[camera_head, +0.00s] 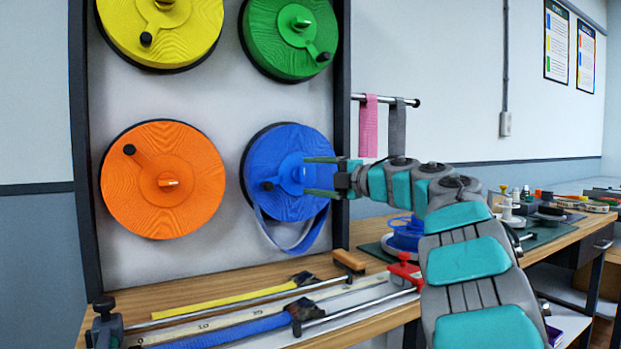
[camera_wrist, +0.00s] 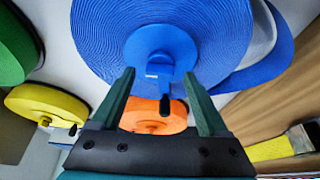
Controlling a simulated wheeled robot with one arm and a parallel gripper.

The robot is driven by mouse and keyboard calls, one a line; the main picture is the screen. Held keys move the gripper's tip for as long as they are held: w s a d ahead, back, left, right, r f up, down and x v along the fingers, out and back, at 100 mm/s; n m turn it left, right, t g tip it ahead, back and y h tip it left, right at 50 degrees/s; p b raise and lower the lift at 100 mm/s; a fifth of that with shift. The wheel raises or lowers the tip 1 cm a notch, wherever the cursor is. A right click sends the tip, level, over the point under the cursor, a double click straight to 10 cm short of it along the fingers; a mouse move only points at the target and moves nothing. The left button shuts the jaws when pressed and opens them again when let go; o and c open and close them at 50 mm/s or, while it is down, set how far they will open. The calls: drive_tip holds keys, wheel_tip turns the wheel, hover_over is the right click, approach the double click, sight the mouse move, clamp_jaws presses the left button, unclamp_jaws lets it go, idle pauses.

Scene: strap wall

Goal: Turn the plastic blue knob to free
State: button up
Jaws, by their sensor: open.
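The blue reel (camera_head: 280,150) hangs at the lower right of the wall panel. It carries a blue centre knob (camera_head: 297,174) and a small arm ending in a black handle (camera_head: 267,185). In the wrist view the blue knob (camera_wrist: 158,72) shows a small white mark, and the black handle (camera_wrist: 165,105) lies below it. My gripper (camera_head: 308,177) is open in front of the blue reel, with its fingers pointing at the knob. In the wrist view the fingertips of my gripper (camera_wrist: 159,75) appear on either side of the knob. I cannot tell whether they touch it.
An orange reel (camera_head: 165,195), a yellow reel (camera_head: 160,30) and a green reel (camera_head: 285,45) hang around the blue one. A blue strap loop (camera_head: 297,243) hangs below the blue reel. The wooden bench (camera_head: 230,275) below holds straps and rails. Pink strap (camera_head: 369,130) hangs at right.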

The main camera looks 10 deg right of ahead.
drive_tip(key=v, duration=0.6)
drive_tip(key=shift+s+d+b, duration=0.2)
drive_tip(key=shift+s+b, duration=0.15)
drive_tip(key=shift+b, duration=0.05)
